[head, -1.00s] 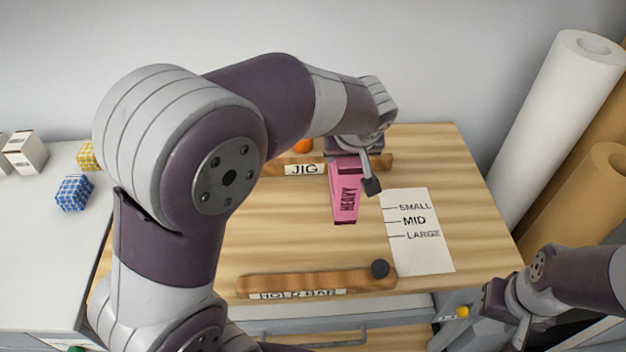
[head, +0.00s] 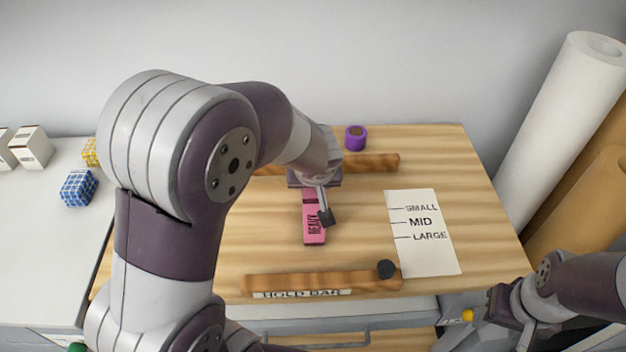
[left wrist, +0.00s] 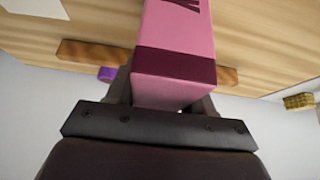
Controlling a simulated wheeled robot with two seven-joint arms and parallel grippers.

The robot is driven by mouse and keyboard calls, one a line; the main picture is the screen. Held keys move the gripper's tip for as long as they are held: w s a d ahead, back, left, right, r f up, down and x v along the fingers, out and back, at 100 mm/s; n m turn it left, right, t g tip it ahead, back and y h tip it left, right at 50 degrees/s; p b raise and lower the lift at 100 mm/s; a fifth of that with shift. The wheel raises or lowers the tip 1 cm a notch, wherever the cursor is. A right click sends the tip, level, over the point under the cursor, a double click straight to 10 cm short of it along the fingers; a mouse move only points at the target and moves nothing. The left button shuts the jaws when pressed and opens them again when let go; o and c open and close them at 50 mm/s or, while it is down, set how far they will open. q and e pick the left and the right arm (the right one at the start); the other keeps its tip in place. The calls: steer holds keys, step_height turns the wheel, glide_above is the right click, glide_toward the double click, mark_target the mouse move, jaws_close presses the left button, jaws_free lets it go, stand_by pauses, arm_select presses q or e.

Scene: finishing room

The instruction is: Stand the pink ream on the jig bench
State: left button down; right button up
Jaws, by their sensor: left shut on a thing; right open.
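The pink ream (head: 313,224), marked HEAVY with a dark band, is over the middle of the wooden jig bench (head: 365,235). My left gripper (head: 318,200) is shut on it. In the left wrist view the ream (left wrist: 182,45) runs out from between the fingers, its dark band near the jaws. I cannot tell whether the ream touches the bench top. The jig bar (head: 370,163) lies behind it, its label hidden by my left arm. My right gripper (head: 490,308) is open and empty at the lower right, off the bench's front right corner.
A hold bar (head: 320,283) with a black knob (head: 386,269) lies along the front edge. A size card (head: 422,240) lies to the right. A purple roll (head: 356,137) stands behind the jig bar. Patterned blocks (head: 78,188) sit on the left counter. Tall rolls (head: 560,120) lean at right.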

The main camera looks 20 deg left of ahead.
arm_select(q)
steer(key=shift+f, duration=0.15)
steer(key=shift+c, duration=2.1)
jaws_free()
steer(key=p+v, duration=0.2)
steer(key=v, duration=0.9)
steer(key=shift+r, duration=0.25)
steer(key=shift+s+d+r, duration=0.1)
steer(key=shift+s, duration=0.1)
steer(key=s+f+m+g+h, duration=0.2)
steer(key=s+f+m+g, duration=0.2)
steer(key=s+f, duration=0.4)
step_height(320, 180, down, 4)
steer(key=shift+s+r+m+h, duration=0.1)
steer(key=shift+s+m+h, duration=0.15)
steer(key=shift+m, duration=0.45)
